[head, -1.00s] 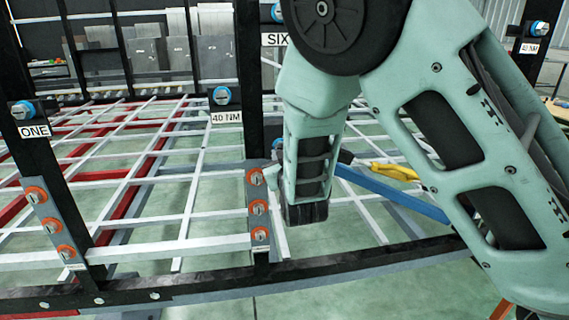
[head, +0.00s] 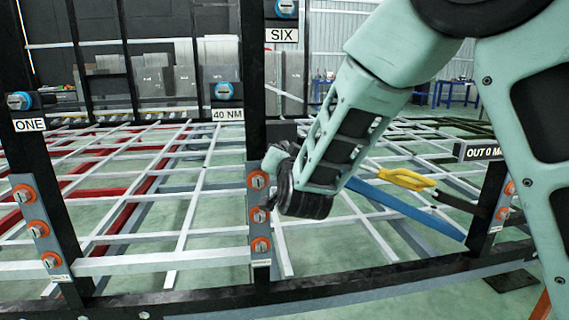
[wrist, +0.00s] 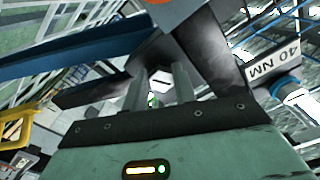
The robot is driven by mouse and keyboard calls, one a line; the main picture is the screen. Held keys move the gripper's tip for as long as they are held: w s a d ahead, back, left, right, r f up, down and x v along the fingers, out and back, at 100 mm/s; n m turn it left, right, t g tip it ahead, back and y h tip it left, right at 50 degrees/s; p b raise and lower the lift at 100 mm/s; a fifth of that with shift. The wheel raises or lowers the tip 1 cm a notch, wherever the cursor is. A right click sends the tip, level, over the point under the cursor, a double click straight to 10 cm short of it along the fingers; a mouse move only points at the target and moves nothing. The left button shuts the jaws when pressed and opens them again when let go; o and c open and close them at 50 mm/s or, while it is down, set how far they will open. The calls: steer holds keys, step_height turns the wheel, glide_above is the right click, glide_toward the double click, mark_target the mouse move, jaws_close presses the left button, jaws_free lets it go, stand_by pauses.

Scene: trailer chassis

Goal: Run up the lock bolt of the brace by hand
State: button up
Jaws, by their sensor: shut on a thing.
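My gripper (head: 275,200) points left and down at the dark upright post with the steel plate (head: 262,230), beside the plate's middle orange-ringed bolt (head: 258,214). In the wrist view, my two fingers (wrist: 160,88) are closed about a pale hexagonal bolt head (wrist: 160,76). In the head view, my gripper hides this grip, so I cannot tell there which bolt it is. A blue bar (head: 405,208), perhaps the brace, slopes down to the right behind my gripper; a blue bar (wrist: 70,55) also shows in the wrist view.
Other orange-ringed bolts sit above (head: 258,180) and below (head: 260,245) on the plate. A left post has a sign ONE (head: 30,125). A 40 NM sign (head: 227,115) is by the post. A yellow part (head: 405,178) is to the right. A black rail (head: 340,278) crosses in front.

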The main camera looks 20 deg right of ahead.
steer(key=shift+f+m, duration=0.1)
steer(key=shift+m, duration=0.2)
stand_by(0.4)
steer(key=o, duration=1)
steer(key=shift+s, duration=0.15)
steer(key=s+a+b, duration=0.2)
steer(key=s+b, duration=0.5)
steer(key=s, duration=1)
steer(key=shift+a, duration=0.25)
